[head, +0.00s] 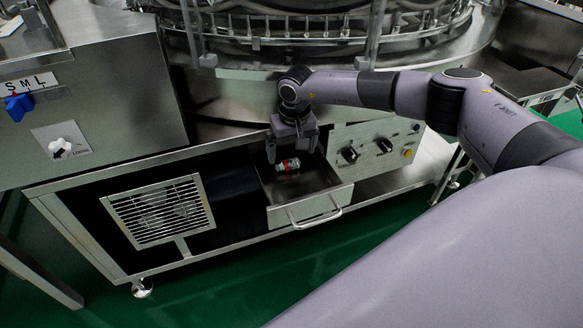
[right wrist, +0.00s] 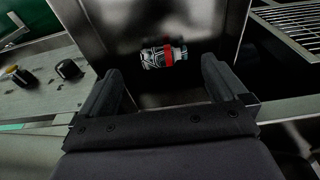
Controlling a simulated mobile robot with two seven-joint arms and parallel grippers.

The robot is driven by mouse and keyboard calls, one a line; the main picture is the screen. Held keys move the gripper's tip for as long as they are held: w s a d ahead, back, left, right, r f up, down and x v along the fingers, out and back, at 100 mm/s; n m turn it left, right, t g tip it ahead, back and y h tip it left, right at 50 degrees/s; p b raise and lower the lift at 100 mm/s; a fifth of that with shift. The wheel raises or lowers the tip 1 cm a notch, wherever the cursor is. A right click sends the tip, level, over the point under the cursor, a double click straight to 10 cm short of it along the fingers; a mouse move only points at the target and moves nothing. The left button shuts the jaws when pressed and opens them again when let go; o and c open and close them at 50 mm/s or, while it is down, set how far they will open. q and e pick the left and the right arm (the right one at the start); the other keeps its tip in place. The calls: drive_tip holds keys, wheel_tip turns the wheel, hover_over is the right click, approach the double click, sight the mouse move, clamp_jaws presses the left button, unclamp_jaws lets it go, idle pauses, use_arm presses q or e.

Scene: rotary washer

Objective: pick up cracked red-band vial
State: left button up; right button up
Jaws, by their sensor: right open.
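The cracked red-band vial (head: 287,165) lies on its side in the open steel drawer (head: 308,209) under the washer. It has a red band and dark crack-like lines, clear in the right wrist view (right wrist: 164,56). My right gripper (head: 293,150) is open and empty, pointing down over the back of the drawer. In the right wrist view my open right gripper (right wrist: 165,80) has a finger on each side, and the vial shows beyond the fingertips, between their lines. The vial is apart from both fingers. My left gripper is not in view.
The drawer front carries a handle (head: 315,217). A panel with black knobs (head: 349,154) is right of the drawer, and a vent grille (head: 158,211) is to its left. The washer's round steel body (head: 240,95) stands above, close behind my right gripper. Green floor lies in front.

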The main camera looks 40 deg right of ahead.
sight(289, 165)
drive_tip(key=f+b, duration=0.1)
drive_tip(key=f, duration=0.3)
drive_tip(key=shift+w+a+f+b, duration=0.15)
drive_tip(key=shift+a+f+b, duration=0.05)
drive_tip(key=shift+f+b, duration=0.15)
drive_tip(key=c, duration=1.1)
drive_tip(key=shift+r, duration=0.2)
